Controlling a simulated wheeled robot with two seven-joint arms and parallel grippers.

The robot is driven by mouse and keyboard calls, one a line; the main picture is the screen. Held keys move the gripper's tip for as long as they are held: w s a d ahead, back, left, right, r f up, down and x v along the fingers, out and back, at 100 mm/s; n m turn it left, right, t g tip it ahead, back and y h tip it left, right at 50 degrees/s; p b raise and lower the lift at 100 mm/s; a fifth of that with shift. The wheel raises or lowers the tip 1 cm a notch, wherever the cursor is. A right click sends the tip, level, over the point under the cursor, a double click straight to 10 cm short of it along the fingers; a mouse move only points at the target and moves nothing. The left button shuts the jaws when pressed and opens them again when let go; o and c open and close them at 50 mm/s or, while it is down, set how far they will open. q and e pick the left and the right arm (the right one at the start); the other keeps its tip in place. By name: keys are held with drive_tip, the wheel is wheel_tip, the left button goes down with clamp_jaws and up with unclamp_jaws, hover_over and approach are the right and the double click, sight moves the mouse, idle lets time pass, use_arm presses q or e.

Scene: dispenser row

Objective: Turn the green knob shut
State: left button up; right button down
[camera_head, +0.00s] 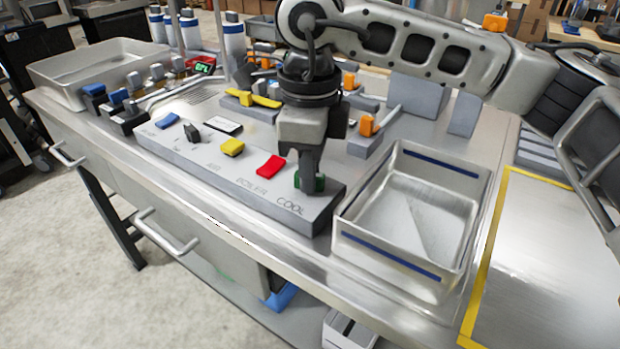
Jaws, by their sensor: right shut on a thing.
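The green knob (320,184) is at the right end of the grey control panel (228,189), above the label COOL. Only a small part of it shows; my gripper hides the rest. My right gripper (309,187) points down from above and is shut on the green knob. The angle of the knob cannot be told. Along the same panel are a red knob (271,166), a yellow knob (232,147), a dark grey knob (192,133) and a blue knob (167,120). My left gripper is not in view.
An empty metal tray (455,171) with blue strips stands right beside the panel's COOL end. A row of valves with orange (367,125) and yellow (267,101) handles stands behind the panel. Another metal tray (60,69) is at the far left. The yellow-taped area (545,265) at right is bare.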

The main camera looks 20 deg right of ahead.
drive_tip(key=shift+r+m+b, duration=0.1)
drive_tip(key=shift+m+b, duration=0.85)
drive_tip(key=shift+m, duration=1.25)
drive_tip(key=c, duration=1.4)
unclamp_jaws()
drive_tip(key=shift+c, duration=0.2)
wheel_tip(320, 180, up, 16)
drive_tip(key=p, duration=0.2)
